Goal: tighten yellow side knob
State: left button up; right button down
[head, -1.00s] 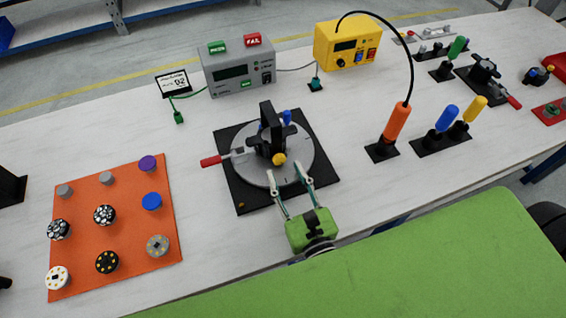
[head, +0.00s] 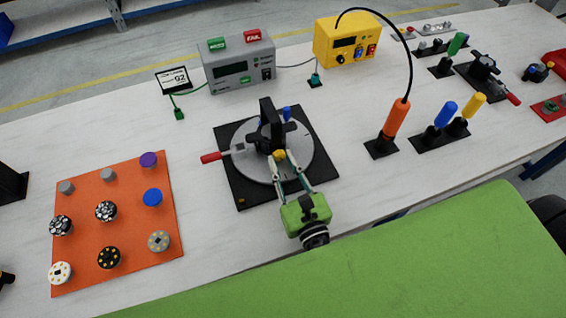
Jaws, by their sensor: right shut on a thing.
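A black clamp fixture (head: 266,128) stands on a round grey turntable (head: 303,148) on a black square base (head: 321,170). The yellow side knob (head: 279,154) sticks out of the fixture's near side. My right gripper (head: 281,157) reaches in from the front edge, and its two fingertips are shut on the yellow knob, one at either side. The fingertips partly hide the knob. A red-handled lever (head: 211,157) points left. My left gripper is not in view.
An orange mat (head: 130,225) with several round parts lies at left. A grey tester (head: 238,64) and a yellow power unit (head: 346,41) stand behind. An orange-handled screwdriver (head: 396,117) with a cable stands upright at right.

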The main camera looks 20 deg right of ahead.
jog(key=shift+f+m+b, duration=0.15)
jog(key=shift+m+b, duration=1.15)
jog(key=shift+m, duration=0.4)
jog(key=shift+m+b, duration=0.65)
jog(key=shift+m, duration=0.35)
